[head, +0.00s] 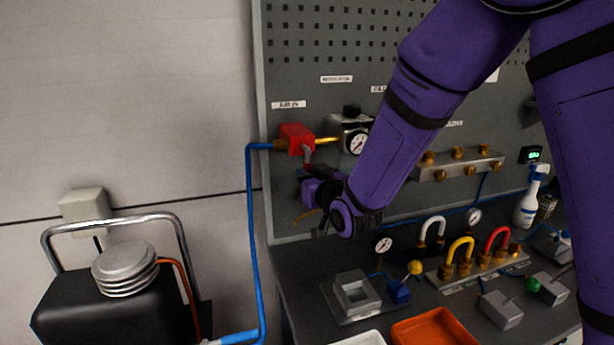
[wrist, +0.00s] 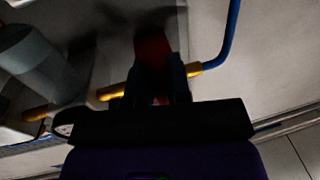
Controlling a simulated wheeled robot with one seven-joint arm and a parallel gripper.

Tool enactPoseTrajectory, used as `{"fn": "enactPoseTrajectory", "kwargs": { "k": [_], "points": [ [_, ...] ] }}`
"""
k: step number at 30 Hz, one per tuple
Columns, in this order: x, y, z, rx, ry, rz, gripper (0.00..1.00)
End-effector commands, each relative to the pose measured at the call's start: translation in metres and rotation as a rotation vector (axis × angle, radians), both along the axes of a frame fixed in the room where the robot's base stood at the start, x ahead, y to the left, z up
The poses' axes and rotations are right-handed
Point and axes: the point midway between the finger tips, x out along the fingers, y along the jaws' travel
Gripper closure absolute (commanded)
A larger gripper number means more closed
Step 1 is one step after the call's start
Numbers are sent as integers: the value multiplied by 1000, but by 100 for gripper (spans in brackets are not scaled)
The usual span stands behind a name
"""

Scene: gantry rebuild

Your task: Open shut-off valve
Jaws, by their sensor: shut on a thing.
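The shut-off valve (head: 296,137) is a red block on the grey panel, with a blue hose entering on its left and a brass pipe leaving on its right. Its lever (head: 308,156) points down from the block. My gripper (head: 309,170) is just below the block, shut on the lever. In the wrist view the red valve (wrist: 152,48) shows beyond my gripper (wrist: 158,82), partly hidden by the dark fingers. The lever's end is hidden between the fingers.
A regulator with a gauge (head: 357,142) sits right of the valve, close to my arm. The blue hose (head: 252,220) runs down at the left. Below, the bench holds a grey fixture (head: 355,292), an orange tray (head: 435,328) and several coloured hose loops.

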Motion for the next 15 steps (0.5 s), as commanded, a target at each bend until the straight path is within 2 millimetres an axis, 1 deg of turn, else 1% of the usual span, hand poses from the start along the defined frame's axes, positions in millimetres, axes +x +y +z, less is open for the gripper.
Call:
{"fn": "enactPoseTrajectory", "kwargs": {
  "k": [8, 15],
  "points": [
    [0, 1, 0, 13, 3, 0, 100],
    [-2, 6, 0, 102, 30, 0, 100]
  ]
}}
